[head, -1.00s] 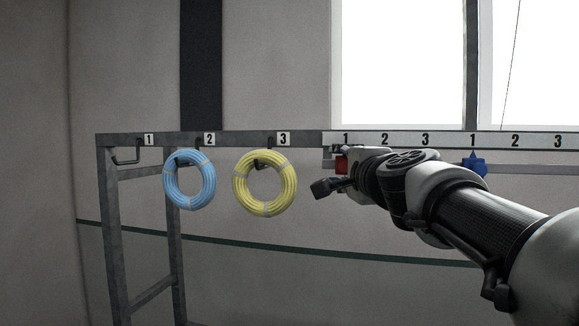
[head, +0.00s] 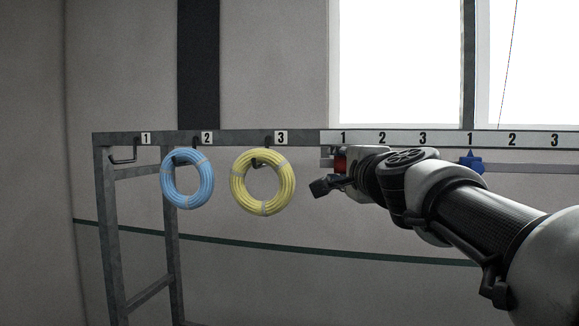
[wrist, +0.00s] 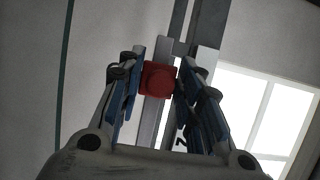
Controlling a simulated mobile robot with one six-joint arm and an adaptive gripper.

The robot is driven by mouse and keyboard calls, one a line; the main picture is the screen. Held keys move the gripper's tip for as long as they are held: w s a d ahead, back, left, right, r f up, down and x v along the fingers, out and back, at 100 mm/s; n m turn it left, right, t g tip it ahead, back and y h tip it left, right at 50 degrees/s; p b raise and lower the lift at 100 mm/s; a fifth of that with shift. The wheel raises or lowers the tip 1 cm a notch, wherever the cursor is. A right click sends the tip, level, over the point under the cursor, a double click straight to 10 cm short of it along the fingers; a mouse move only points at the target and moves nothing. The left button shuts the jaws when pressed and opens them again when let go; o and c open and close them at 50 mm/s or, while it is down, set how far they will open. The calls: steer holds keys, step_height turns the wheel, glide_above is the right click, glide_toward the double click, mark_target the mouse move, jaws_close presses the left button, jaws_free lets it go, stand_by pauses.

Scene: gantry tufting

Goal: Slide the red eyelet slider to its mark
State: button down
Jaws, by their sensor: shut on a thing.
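The red eyelet slider (head: 340,163) sits on the rail just below the number 1 at the left end of the white scale strip (head: 362,138). In the head view my gripper partly covers it. In the wrist view the red slider (wrist: 158,80) shows as a red block between the two blue-padded fingers of my gripper (wrist: 160,74). The gripper is shut on the slider. The strip carries two runs of the numbers 1, 2, 3. Which number is the slider's mark cannot be told from the pictures.
A blue slider (head: 471,162) sits further right under the second number 1. A blue coil (head: 187,197) and a yellow coil (head: 282,190) hang from hooks 2 and 3 on the grey frame (head: 107,215) at left. Hook 1 (head: 122,160) is empty.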

steer(key=s+d+b, duration=0.2)
steer(key=d+b, duration=0.1)
steer(key=d, duration=0.4)
steer(key=shift+s+d+b, duration=0.2)
steer(key=shift+d+b, duration=0.05)
steer(key=shift+b, duration=0.05)
steer(key=c, duration=1.4)
jaws_free()
steer(key=shift+r, duration=0.1)
